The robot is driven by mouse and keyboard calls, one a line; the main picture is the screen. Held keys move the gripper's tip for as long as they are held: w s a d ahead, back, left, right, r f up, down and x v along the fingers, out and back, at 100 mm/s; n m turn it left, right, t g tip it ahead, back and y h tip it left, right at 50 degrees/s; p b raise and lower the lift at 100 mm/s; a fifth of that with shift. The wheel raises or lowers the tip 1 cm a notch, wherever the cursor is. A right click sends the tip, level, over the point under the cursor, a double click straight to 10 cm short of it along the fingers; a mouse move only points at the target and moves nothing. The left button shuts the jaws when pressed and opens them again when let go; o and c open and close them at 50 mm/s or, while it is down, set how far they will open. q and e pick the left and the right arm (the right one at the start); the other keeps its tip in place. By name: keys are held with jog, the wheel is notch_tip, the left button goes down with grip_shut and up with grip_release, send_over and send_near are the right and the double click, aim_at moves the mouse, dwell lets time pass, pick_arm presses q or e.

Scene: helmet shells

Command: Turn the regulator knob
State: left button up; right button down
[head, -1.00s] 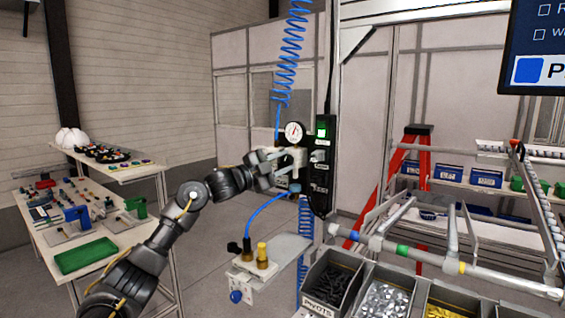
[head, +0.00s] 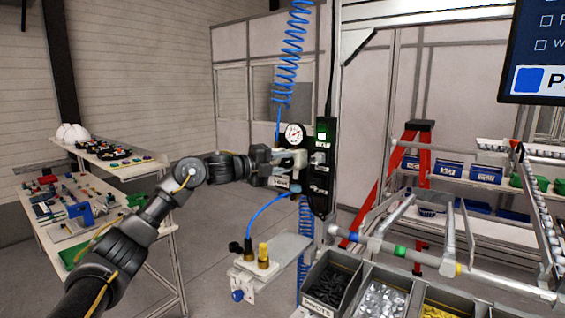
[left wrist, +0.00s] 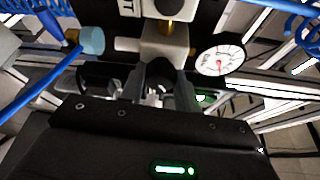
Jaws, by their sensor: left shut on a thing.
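The regulator has a round white pressure gauge (head: 294,133), which also shows in the left wrist view (left wrist: 220,55). It is mounted beside a black panel (head: 322,165) on the post. My left gripper (head: 290,163) reaches in from the left, just below the gauge, and is shut on the regulator knob. In the left wrist view the dark round knob (left wrist: 160,72) sits between the fingers, partly hidden by them, in front of the pale regulator body (left wrist: 166,40). My right gripper is not in view.
A blue coiled hose (head: 288,60) hangs above the regulator. Below are a small grey shelf (head: 280,250) with a yellow-topped fitting and open parts bins (head: 385,298). A red ladder (head: 423,150) stands behind at right. A table (head: 130,255) with tools is at left.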

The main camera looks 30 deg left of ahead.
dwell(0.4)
pick_arm(q)
jog(key=o, duration=1)
jog(key=shift+s+a+f+b, duration=0.15)
jog(key=shift+s+a+b, duration=0.2)
jog(key=shift+s+b, duration=0.15)
jog(key=b+v, duration=0.4)
jog(key=v, duration=0.5)
jog(key=shift+s+a, duration=0.2)
jog(key=shift+s, duration=0.05)
